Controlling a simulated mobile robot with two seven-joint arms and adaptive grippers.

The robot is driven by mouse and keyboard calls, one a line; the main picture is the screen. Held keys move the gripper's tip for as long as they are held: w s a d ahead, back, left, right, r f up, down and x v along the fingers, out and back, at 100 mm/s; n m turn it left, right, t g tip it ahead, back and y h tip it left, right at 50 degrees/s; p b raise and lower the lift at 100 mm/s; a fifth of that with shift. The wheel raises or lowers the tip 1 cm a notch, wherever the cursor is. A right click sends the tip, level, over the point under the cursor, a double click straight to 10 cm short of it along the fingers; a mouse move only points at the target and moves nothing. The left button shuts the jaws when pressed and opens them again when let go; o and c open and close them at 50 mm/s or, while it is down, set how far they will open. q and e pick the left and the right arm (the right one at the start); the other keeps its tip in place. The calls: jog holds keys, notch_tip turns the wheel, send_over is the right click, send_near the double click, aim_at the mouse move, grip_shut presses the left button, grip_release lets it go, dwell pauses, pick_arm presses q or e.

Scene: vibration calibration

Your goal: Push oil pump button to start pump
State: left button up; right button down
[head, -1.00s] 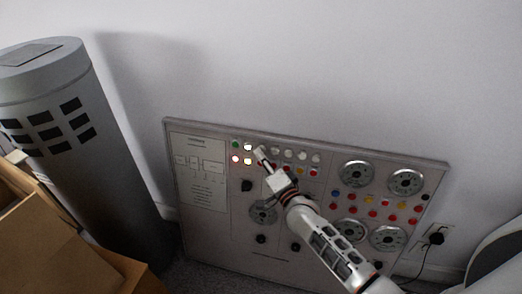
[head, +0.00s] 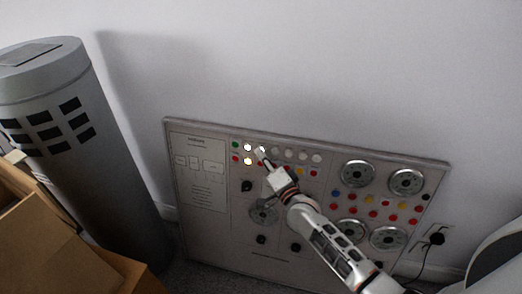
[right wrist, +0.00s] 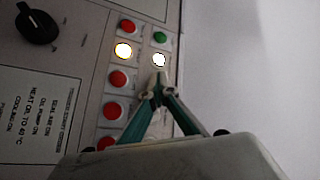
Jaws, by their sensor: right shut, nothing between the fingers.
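The control panel (head: 215,225) leans against the wall, with rows of buttons along its top. My right gripper (head: 259,152) is shut and empty, its tips at the upper button row just right of the lit white button (head: 247,147). In the right wrist view its fingertips (right wrist: 157,88) lie just below the lit white button (right wrist: 158,60) and cover the button spot there; I cannot tell whether they touch. A lit yellow button (head: 247,161) sits below the white one. The green button (head: 235,145) is at the row's left end. Which button is the oil pump's is unreadable. My left gripper is out of view.
A grey cylinder (head: 110,190) stands left of the panel, with cardboard boxes (head: 40,245) in front of it. Dials (head: 357,174) and coloured buttons fill the panel's right side. A plug with a black cable (head: 436,239) is at the right.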

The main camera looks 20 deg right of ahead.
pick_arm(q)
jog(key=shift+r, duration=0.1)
pick_arm(e)
jog(key=shift+r, duration=0.1)
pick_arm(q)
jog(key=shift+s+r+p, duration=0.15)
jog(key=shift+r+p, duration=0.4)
pick_arm(e)
jog(key=shift+s+a+r, duration=0.1)
jog(key=shift+s+a, duration=0.35)
jog(key=shift+s, duration=0.2)
